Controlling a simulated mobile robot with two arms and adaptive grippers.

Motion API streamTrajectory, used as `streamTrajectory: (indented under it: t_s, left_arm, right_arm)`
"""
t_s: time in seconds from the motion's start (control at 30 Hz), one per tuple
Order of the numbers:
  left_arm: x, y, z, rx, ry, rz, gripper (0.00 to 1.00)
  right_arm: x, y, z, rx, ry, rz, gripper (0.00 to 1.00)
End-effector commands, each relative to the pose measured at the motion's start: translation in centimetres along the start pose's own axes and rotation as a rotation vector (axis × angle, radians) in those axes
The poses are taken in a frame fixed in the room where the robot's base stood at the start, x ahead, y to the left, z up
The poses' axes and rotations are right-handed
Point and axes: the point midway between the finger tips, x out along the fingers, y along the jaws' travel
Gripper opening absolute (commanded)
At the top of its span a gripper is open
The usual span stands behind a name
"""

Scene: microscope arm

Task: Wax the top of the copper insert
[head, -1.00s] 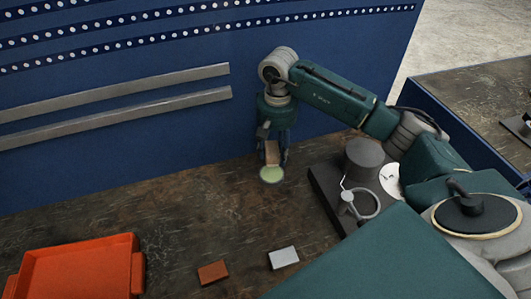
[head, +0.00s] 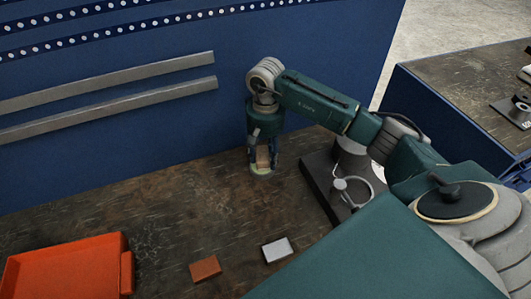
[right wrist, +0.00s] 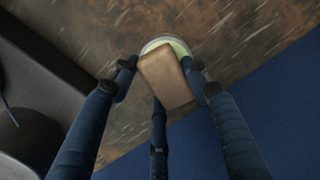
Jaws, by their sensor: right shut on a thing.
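A small copper-brown block (head: 205,268), which looks like the copper insert, lies flat on the bench at the front. My right gripper (head: 262,157) points down over a round tin of pale green wax (head: 262,171) near the back wall. It is shut on a tan block (head: 263,154), held upright between the fingers. In the right wrist view the tan block (right wrist: 168,80) sits between the fingers and covers part of the tin (right wrist: 168,43). Whether the block's lower end touches the wax is hidden. My left gripper is out of view.
A silver-grey block (head: 277,250) lies right of the copper one. An orange tray (head: 65,272) stands at the left front. A dark stand with a ring (head: 340,180) is close to the right of my right arm. The bench between tin and blocks is clear.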

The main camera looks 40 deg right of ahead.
Motion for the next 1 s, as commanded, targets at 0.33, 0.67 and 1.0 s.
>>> streamTrajectory:
  t_s: [0.33,0.67,1.0]
  left_arm:
    - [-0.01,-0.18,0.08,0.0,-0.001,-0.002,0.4]
    - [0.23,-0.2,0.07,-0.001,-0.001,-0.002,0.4]
    - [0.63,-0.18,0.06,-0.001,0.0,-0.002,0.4]
  right_arm:
    - [-0.05,0.0,-0.01,0.0,0.0,0.0,0.25]
    - [0.2,0.01,-0.01,0.0,0.001,0.0,0.25]
    - [0.61,0.02,-0.02,0.0,0.001,0.0,0.25]
